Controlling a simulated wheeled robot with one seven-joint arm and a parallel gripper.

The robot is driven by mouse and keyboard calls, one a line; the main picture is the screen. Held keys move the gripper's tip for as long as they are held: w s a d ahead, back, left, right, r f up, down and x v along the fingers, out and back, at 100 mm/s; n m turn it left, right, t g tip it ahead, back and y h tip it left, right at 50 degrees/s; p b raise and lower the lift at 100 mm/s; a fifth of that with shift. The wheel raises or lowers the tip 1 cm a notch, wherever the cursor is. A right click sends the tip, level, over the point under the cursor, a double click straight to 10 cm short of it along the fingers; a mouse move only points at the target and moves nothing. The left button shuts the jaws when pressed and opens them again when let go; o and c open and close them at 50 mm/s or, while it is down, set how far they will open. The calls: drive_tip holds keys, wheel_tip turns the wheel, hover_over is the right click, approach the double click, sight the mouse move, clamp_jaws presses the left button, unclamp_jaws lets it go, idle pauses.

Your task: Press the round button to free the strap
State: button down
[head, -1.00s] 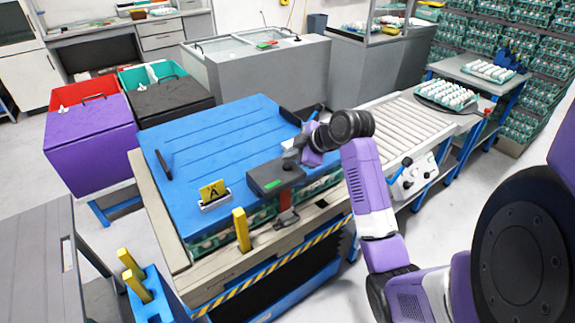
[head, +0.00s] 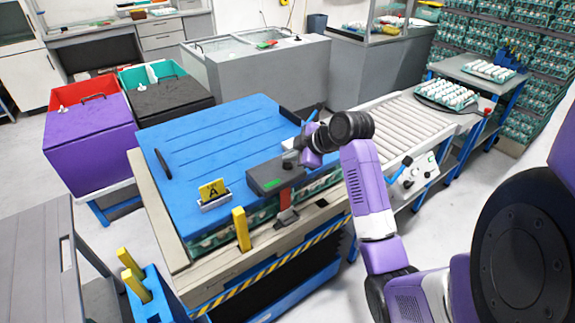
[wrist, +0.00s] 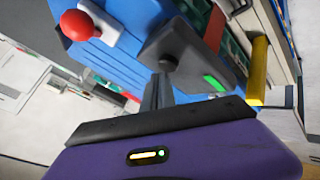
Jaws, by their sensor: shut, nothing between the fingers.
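A dark box with a green label (head: 267,184) sits at the front edge of the blue lid (head: 215,150). A red strap (head: 286,197) hangs from it to a dark buckle (head: 288,215) on the frame. In the wrist view, the dark box (wrist: 192,68) shows a round dark button (wrist: 168,63) on its top. My gripper (wrist: 160,78) is shut and empty, its fingertips close to the button; I cannot tell whether they touch it. In the head view, my gripper (head: 294,158) is over the back of the box, partly hidden by my wrist.
A yellow "A" sign (head: 213,190) stands on the lid left of the box. A yellow post (head: 241,229) rises at the front edge. A red ball on a white mount (wrist: 80,25) shows in the wrist view. A roller conveyor (head: 410,122) extends right.

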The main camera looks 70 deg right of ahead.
sight(290, 165)
drive_tip(key=shift+f+b, duration=0.4)
drive_tip(key=shift+f, duration=0.15)
idle(1.0)
drive_tip(key=shift+r, duration=0.1)
drive_tip(key=shift+r+p, duration=0.8)
drive_tip(key=shift+r, duration=0.1)
drive_tip(key=shift+r, duration=0.1)
wheel_tip(290, 165, up, 5)
drive_tip(key=p, duration=0.4)
idle(0.4)
